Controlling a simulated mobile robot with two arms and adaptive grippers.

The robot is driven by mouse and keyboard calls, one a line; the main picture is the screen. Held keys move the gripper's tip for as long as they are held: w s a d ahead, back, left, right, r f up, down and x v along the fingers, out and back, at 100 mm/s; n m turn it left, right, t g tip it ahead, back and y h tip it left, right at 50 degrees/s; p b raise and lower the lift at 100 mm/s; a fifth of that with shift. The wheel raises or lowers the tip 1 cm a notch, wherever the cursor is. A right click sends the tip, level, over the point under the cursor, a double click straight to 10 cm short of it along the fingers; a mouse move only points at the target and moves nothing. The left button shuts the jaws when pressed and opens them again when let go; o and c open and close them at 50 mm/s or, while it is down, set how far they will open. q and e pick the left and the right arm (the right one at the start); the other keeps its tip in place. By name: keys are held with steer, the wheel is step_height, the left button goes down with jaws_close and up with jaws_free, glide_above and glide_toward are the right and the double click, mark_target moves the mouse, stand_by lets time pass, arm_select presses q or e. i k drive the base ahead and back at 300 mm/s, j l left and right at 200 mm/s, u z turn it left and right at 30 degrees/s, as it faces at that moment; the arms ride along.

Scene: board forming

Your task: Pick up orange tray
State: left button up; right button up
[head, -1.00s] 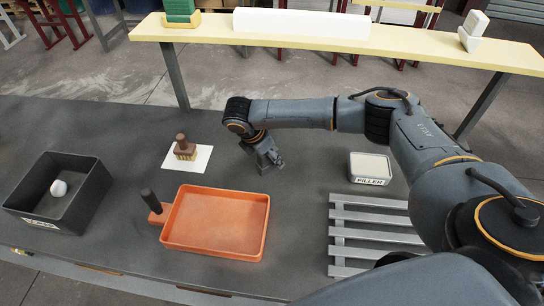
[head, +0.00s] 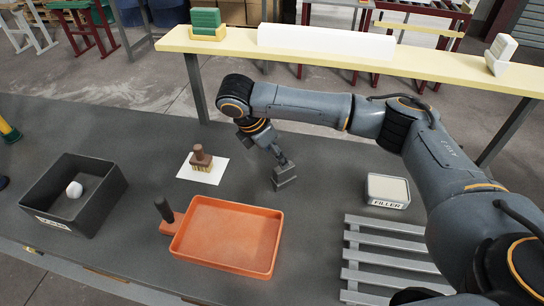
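The orange tray (head: 228,236) lies flat on the dark workbench near the front, with nothing in it. Its black handle (head: 164,208) stands up at the tray's left end, on an orange tab. My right arm reaches across from the right. My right gripper (head: 286,182) hangs low over the bench behind the tray's right back corner, apart from the tray. Its fingers are small and dark, and I cannot tell whether they are open or shut. My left gripper is not in view.
A brush (head: 202,159) stands on white paper (head: 219,171) behind the tray. A dark bin (head: 88,216) with a white ball (head: 74,189) is at left. A filler box (head: 388,190) and a slatted grey rack (head: 358,270) are at right. A raised yellow shelf (head: 330,60) spans the back.

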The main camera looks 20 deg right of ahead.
mark_target(233, 237)
steer(key=k+j, duration=0.3)
steer(key=k, duration=0.15)
steer(key=k+j, duration=0.3)
steer(key=k, duration=0.15)
steer(key=k+j, duration=0.3)
steer(key=k, duration=0.15)
